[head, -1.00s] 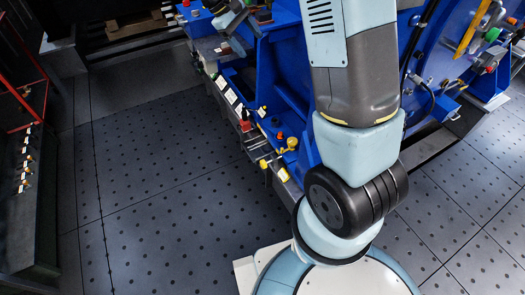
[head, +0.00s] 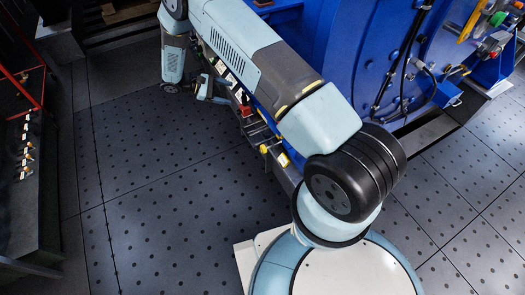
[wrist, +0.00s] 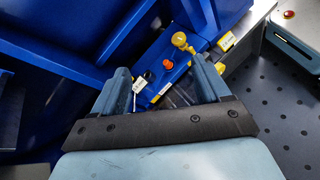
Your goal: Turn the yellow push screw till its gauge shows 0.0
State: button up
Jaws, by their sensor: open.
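In the wrist view a yellow round-headed screw (wrist: 180,40) stands at the blue machine's foot, beyond my fingertips and apart from them. I cannot tell which yellow part the gauge belongs to, and no reading is legible. My gripper (wrist: 162,78) is open and empty, one finger on each side of the view. In the head view small yellow parts (head: 264,149) show below my arm, which hides much of the machine's foot. My gripper (head: 207,90) is partly visible at upper left there.
A red part (head: 246,110) is on the rail in the head view. Dark perforated floor (head: 180,190) is clear left of the machine.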

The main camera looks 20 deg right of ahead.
jog(key=s+a+f+n+t+h, duration=0.1)
jog(key=s+f+n, duration=0.1)
jog(key=f, duration=0.6)
jog(key=s+a+f+n+t+h, duration=0.1)
jog(key=s+f+h, duration=0.1)
jog(key=f, duration=0.7)
jog(key=n+t+h, duration=0.2)
jog(key=n+t, duration=0.1)
jog(key=n, duration=0.1)
send_near(263, 150)
notch_tip(263, 150, down, 2)
jog(key=a, duration=0.3)
jog(key=w+d, duration=0.1)
jog(key=d, duration=0.3)
jog(key=w+d, duration=0.1)
jog(key=d, duration=0.3)
jog(key=w+d, duration=0.1)
jog(key=d, duration=0.4)
jog(key=shift+w+d+f, duration=0.1)
jog(key=shift+d+f, duration=0.05)
jog(key=shift+f, duration=0.1)
jog(key=shift+c, duration=0.2)
jog(key=c, duration=0.9)
